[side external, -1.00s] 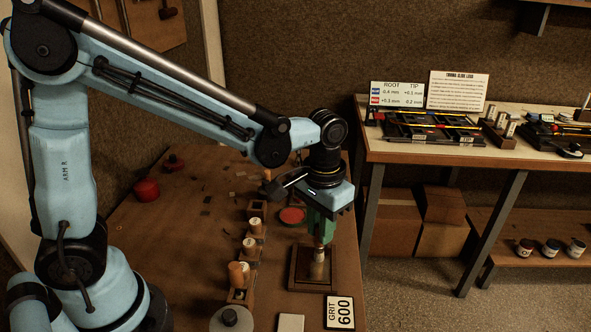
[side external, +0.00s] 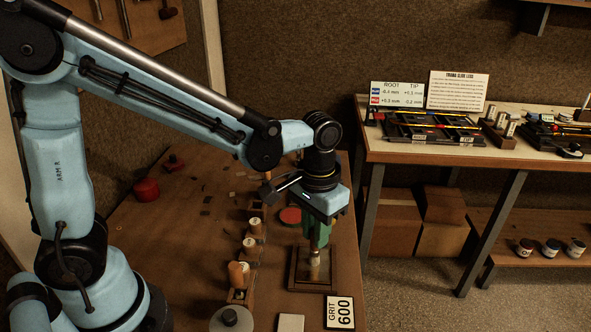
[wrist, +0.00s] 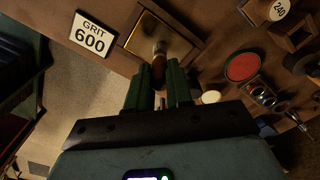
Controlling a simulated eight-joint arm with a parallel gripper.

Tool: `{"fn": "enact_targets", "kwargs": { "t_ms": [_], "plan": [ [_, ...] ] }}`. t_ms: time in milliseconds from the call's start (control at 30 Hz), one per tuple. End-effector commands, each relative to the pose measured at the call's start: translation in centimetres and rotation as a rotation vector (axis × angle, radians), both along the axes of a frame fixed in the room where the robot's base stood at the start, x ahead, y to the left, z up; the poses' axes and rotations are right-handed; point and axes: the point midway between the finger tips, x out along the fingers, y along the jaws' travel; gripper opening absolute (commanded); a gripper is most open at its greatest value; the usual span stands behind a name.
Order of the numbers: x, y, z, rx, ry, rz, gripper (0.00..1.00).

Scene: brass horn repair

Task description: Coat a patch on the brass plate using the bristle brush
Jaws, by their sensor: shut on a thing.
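My gripper (side external: 318,232), with green fingers, is shut on the bristle brush (side external: 314,264) and holds it roughly upright, bristles down, over the brass plate (side external: 324,278). The plate lies in a dark wooden frame on the bench. In the wrist view the brush (wrist: 160,52) sticks out between the green fingertips (wrist: 161,80), with its bristle end over the brass plate (wrist: 182,42). Whether the bristles touch the plate is hard to tell. No coat can be clearly made out on the plate.
A "GRIT 600" card (side external: 340,312) lies near the frame. A red disc (side external: 290,215) lies behind it. Wooden blocks with round-topped pieces (side external: 249,246) stand in a row to the left. A grey round item (side external: 231,319) is at the front.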

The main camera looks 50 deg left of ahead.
Motion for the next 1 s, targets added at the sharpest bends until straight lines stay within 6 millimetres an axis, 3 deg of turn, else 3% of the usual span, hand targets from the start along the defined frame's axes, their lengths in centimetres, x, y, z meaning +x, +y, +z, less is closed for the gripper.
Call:
{"fn": "enact_targets", "kwargs": {
  "t_ms": [567,667,1000],
  "plan": [
    [-3.8,-3.6,0.0,0.000,0.000,-0.002,0.00],
    [-4.1,-2.7,0.0,0.000,0.000,0.003,0.00],
    [-1.7,-0.5,0.0,0.000,0.000,0.003,0.00]
  ]
}}
